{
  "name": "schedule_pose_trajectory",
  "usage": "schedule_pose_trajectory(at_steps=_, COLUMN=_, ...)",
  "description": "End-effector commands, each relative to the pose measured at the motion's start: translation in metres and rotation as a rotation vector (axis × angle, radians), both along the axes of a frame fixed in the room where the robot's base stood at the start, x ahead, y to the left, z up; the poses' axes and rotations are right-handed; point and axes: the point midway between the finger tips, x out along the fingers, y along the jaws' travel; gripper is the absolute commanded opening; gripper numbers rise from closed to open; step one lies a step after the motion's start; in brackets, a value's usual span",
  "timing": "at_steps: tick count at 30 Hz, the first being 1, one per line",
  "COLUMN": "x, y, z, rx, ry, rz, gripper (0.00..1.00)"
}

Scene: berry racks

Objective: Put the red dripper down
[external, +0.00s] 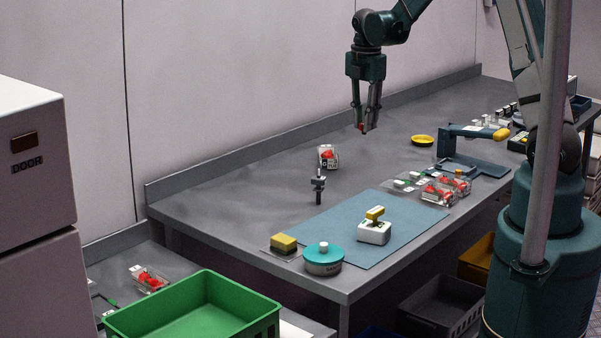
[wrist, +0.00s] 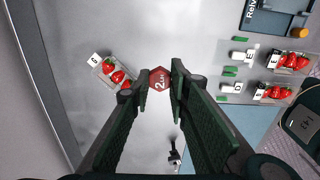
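The red dripper (wrist: 159,80) is a small hexagonal piece with white "2 L/H" lettering, seen between my fingertips in the wrist view. In the external view it shows as a small red spot (external: 361,127) at the fingertips. My gripper (external: 364,126) points down with its fingers shut on the dripper. It is above the grey bench, towards the back, and the dripper appears clear of the surface. In the wrist view my gripper (wrist: 160,82) has the dripper at its tips, with bare bench visible around it.
A clear strawberry punnet (external: 328,157) and a small black upright fixture (external: 318,186) stand nearby. A yellow dish (external: 422,140), a blue-green stand (external: 470,160) and more punnets (external: 447,190) lie to the right. A blue mat (external: 345,225) holds a white device (external: 374,232). Bare bench surrounds the punnet.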

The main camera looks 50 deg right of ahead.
Motion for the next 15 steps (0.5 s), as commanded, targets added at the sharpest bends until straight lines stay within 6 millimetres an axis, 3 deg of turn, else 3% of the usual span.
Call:
schedule_pose_trajectory(at_steps=3, x=0.000, y=-0.035, z=-0.001, rx=0.000, ry=0.000, rz=-0.013, gripper=0.14)
schedule_pose_trajectory(at_steps=15, x=-0.012, y=-0.141, z=-0.003, rx=0.001, ry=-0.002, rz=-0.038, gripper=0.14)
